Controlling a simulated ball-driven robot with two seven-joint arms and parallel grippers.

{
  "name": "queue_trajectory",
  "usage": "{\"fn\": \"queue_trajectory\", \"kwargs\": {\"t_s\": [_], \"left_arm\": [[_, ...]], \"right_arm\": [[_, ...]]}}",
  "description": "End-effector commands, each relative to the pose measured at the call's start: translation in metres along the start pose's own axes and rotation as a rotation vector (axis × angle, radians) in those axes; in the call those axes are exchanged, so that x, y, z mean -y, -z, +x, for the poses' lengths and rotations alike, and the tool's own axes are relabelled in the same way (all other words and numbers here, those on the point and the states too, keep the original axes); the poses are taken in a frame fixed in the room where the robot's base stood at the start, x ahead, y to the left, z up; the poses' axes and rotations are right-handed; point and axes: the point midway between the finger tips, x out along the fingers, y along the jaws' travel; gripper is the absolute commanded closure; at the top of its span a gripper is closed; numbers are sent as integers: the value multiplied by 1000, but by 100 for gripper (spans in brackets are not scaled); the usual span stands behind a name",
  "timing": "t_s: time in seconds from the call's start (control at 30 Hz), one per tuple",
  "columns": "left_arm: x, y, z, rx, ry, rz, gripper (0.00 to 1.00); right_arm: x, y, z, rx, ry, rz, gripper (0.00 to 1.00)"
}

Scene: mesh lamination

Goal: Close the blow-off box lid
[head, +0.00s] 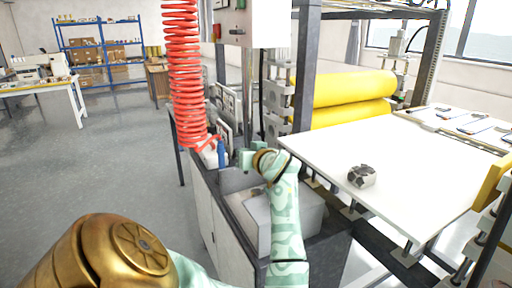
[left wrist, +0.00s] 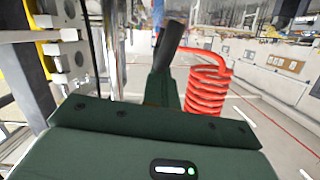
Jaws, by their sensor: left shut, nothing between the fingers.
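A pale grey box (head: 312,212), which looks like the blow-off box, stands on the bench below the white press table. My left forearm crosses in front of it and hides its middle. I cannot clearly tell its lid from its body, or how far the lid is open. My left gripper (head: 245,159) is above the far end of the bench, beyond the box, shut and empty. In the left wrist view the dark green gripper body fills the bottom, with the dark fingers (left wrist: 168,48) above it. My right gripper is not in view.
A red coiled hose (head: 184,75) hangs left of the gripper and shows in the left wrist view (left wrist: 207,92). A blue bottle (head: 221,153) stands close by. Yellow rollers (head: 345,92) are behind. Floor at left is clear.

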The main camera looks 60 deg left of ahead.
Motion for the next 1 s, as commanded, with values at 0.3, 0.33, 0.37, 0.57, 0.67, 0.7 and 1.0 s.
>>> {"fn": "queue_trajectory", "kwargs": {"t_s": [0.3,0.33,0.37,0.57,0.67,0.7,1.0], "left_arm": [[9,-24,7,1,1,5,100],[9,-26,8,1,0,5,100],[9,-26,8,1,0,5,100],[10,-30,8,1,1,5,100],[11,-30,8,1,1,5,100],[11,-30,8,1,1,5,100],[11,-27,8,1,0,4,100]], "right_arm": [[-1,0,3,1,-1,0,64],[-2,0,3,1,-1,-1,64],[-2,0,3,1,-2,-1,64],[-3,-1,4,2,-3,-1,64],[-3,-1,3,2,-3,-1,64],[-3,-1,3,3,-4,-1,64],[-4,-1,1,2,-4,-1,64]]}}
